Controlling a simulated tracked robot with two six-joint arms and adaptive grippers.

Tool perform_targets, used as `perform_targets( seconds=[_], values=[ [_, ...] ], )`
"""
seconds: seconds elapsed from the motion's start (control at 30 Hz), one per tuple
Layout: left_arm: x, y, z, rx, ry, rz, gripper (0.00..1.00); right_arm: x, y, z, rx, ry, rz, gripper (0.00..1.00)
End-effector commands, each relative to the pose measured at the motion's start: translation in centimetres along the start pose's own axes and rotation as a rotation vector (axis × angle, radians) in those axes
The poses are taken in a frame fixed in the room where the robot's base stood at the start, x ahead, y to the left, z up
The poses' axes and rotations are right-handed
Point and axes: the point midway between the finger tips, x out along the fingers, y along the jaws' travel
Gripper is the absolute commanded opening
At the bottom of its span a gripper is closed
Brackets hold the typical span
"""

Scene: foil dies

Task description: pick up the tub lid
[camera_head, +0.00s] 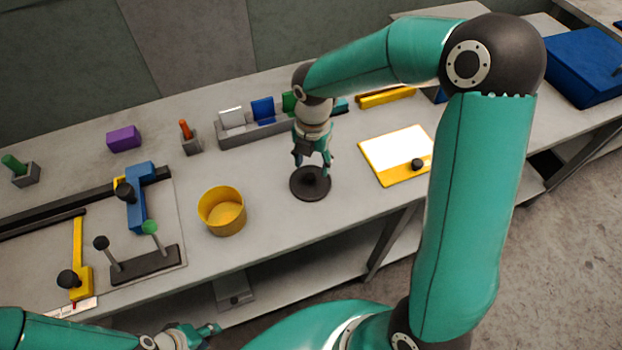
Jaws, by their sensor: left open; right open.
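The tub lid, a dark round disc (310,190), lies flat on the grey workbench, right of the open yellow tub (222,211). My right gripper (313,167) points down just over the lid, with its fingers apart above the disc's middle. The fingers partly cover the lid's far side and centre, so I cannot tell whether they touch it. My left gripper (208,332) is low at the bottom edge of the view, in front of the bench, open and away from the lid.
A yellow-framed white board (397,155) with a black knob lies right of the lid. A grey rack (250,131) with coloured blocks stands behind. A lever stand (145,265) and a blue clamp-like piece (137,205) are left of the tub. A purple block (124,138) sits further back.

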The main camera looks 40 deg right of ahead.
Motion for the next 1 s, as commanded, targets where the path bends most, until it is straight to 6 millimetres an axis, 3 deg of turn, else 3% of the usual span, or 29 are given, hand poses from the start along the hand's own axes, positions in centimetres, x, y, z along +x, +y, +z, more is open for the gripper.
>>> perform_targets(
  seconds=[0.33,0.63,0.93,1.0],
  values=[
    [-0.8,0.3,0.0,0.000,0.000,0.000,0.41,4.3,0.2,-0.7,0.001,0.003,-0.003,0.55],
    [-0.8,0.3,0.0,0.000,0.000,0.000,0.41,5.0,0.2,-0.7,-0.001,0.001,0.000,0.55],
    [-0.7,0.3,0.0,0.000,0.000,0.000,0.41,5.0,0.2,-0.7,-0.001,0.002,-0.001,0.07],
    [-0.7,0.3,0.0,0.000,0.000,0.000,0.41,5.0,0.2,-0.7,-0.001,0.002,-0.002,0.06]
  ],
)
